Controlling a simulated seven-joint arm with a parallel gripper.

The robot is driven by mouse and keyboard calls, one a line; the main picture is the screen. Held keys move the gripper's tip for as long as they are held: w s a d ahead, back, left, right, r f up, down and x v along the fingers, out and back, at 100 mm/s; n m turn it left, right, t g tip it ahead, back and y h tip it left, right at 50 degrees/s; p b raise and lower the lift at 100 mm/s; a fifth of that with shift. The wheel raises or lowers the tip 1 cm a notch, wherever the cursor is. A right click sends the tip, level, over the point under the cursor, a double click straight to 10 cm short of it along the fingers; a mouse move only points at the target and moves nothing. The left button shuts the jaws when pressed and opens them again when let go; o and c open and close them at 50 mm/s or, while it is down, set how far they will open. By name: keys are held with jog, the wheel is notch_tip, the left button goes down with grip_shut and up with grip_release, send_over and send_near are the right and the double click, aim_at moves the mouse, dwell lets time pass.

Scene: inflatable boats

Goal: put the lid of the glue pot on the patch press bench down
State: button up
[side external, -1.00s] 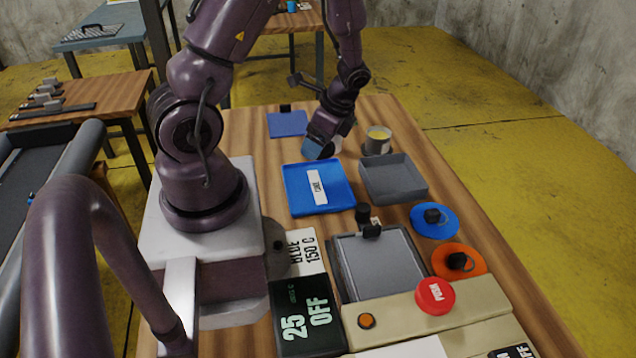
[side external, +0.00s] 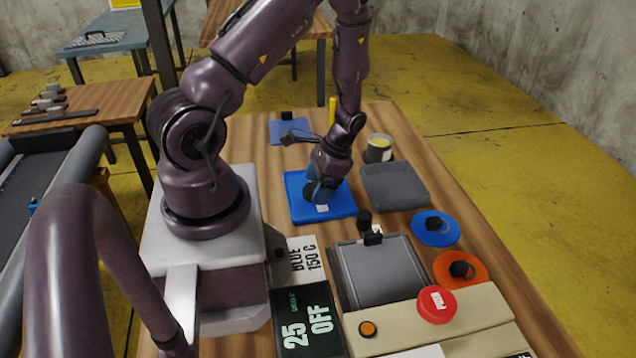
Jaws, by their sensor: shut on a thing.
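The glue pot (side external: 379,149) looks to be the open grey pot with yellow contents, standing upright on the bench behind the grey tray. My gripper (side external: 321,188) points down low over the blue tray (side external: 342,209), to the left of and nearer than the pot. It is shut on a small, dark, rounded thing that looks like the lid; my fingers hide most of it. I cannot tell whether this thing touches the tray.
An empty grey tray (side external: 394,187) stands right of the blue one. A press plate (side external: 381,272), blue disc (side external: 434,228), orange disc (side external: 461,270) and red push button (side external: 436,304) are nearer. A yellow upright stick (side external: 333,109) shows behind my arm.

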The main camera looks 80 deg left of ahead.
jog(key=shift+f, duration=0.2)
jog(key=o, duration=0.9)
jog(key=shift+c, duration=0.2)
jog(key=v, duration=1.3)
jog(key=w+d+r+t, duration=0.1)
jog(key=d+r+t, duration=0.2)
jog(key=d+r, duration=0.3)
jog(key=d+r+t, duration=0.2)
jog(key=d+r, duration=0.2)
jog(key=r, duration=0.4)
jog(key=s+d+r+t, duration=0.5)
jog(key=s+d+r, duration=0.2)
jog(key=d+r, duration=0.1)
jog(key=shift+d+r, duration=0.15)
jog(key=shift+d, duration=0.1)
